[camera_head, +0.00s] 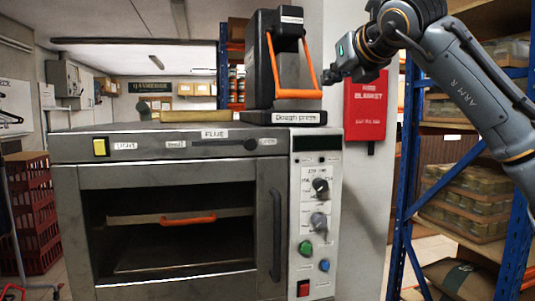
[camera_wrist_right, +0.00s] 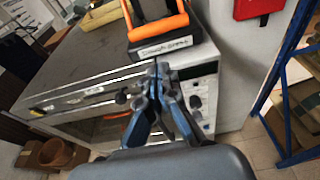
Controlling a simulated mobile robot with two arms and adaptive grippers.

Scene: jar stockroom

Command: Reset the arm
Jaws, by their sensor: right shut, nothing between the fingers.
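My right arm (camera_head: 468,85) comes in from the upper right in the head view, bent at a joint near the top edge. Its right gripper (camera_head: 327,76) points left, in front of the red fire blanket box (camera_head: 367,105) and close to the right side of the dough press's orange handle (camera_head: 275,65) in the picture. My left gripper is in neither view.
A grey oven (camera_head: 180,145) with an open window and orange-handled tray fills the left and middle. The dough press (camera_head: 262,75) stands on top. A blue-framed shelf (camera_head: 405,180) with boxed jars is at right. Red crates (camera_head: 32,210) are stacked at left.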

